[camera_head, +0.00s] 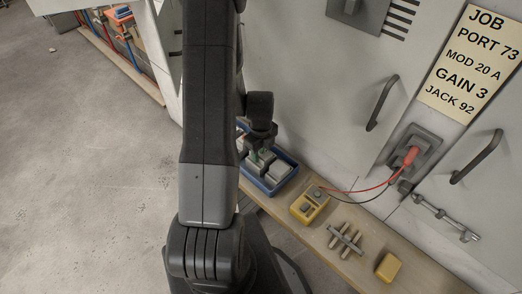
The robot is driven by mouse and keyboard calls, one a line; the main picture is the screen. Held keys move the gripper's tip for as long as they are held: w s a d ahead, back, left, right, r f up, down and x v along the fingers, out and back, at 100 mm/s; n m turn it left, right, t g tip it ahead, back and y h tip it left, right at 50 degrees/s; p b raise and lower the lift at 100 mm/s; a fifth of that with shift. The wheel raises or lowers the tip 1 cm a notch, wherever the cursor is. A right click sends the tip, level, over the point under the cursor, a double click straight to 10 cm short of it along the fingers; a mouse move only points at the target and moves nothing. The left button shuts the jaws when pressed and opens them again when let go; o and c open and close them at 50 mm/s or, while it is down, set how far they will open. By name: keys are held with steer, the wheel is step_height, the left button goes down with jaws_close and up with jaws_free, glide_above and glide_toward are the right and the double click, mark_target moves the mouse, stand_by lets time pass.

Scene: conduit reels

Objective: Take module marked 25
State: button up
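A blue tray (286,183) sits at the left end of the wooden shelf, partly hidden behind my arm. It holds several pale grey blocks (278,171), which look like modules. No number can be read on any of them, so I cannot tell which is marked 25.
A yellow meter (309,205) with red and black leads, a grey-and-tan tool piece (345,239) and a yellow block (388,267) lie along the shelf (420,278). A red plug (411,156) sits in a wall socket. A job card (472,62) reads "MOD 20 A". Open floor lies left.

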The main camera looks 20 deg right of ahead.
steer(key=c, duration=0.4)
steer(key=shift+r+p, duration=0.7)
steer(key=shift+r, duration=0.4)
steer(key=shift+c, duration=0.2)
steer(key=shift+r+p, duration=1.9)
steer(key=shift+r, duration=1)
